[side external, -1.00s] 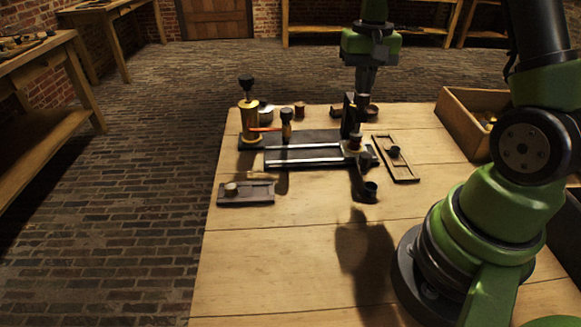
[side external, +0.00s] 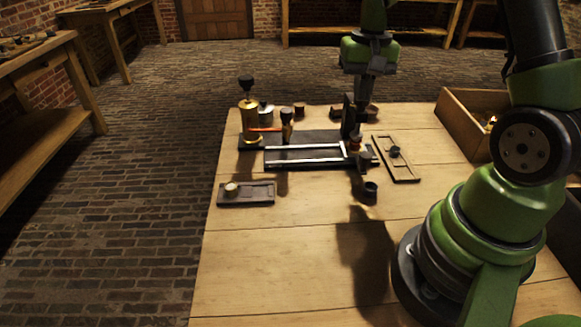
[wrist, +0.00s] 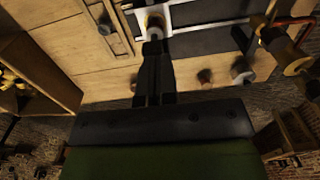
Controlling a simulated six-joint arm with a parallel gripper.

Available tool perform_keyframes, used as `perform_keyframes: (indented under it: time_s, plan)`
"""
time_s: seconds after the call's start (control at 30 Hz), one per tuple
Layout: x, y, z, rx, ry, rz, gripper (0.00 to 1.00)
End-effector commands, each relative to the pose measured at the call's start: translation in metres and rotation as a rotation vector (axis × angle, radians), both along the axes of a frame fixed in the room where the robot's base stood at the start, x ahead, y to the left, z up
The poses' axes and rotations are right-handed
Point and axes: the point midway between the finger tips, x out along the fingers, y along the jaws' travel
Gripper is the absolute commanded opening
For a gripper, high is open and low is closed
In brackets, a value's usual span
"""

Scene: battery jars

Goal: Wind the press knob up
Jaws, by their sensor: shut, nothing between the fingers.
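A dark fixture (side external: 318,163) with pale metal rails stands on the wooden table. A small reddish-brown, round knob-like part (side external: 355,144) sits at its right end, by a dark upright; I cannot tell for sure that it is the press knob. It also shows in the wrist view (wrist: 155,20), bright-topped, just past my fingertips. My gripper (side external: 361,108) points down above this part. In the wrist view my gripper (wrist: 153,48) is shut, with nothing held. Whether the fingertips touch the part is hidden.
A brass post with a black knob (side external: 247,85) and a shorter dark-topped post (side external: 287,116) stand at the left. A slotted wooden tray (side external: 404,170) lies right, a small dark cup (side external: 370,189) in front, and a wooden box (side external: 452,122) far right.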

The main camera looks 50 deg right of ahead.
Motion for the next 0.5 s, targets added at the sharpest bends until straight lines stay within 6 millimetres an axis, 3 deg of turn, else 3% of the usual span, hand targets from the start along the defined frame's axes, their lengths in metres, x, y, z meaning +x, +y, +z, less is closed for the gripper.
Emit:
perform_keyframes:
  time_s: [0.03,0.5]
  plan:
    - [-0.0017,-0.0005,-0.0118,0.002,0.018,0.024,0.00]
    - [-0.0115,-0.0074,-0.0119,-0.001,0.021,0.016,0.00]
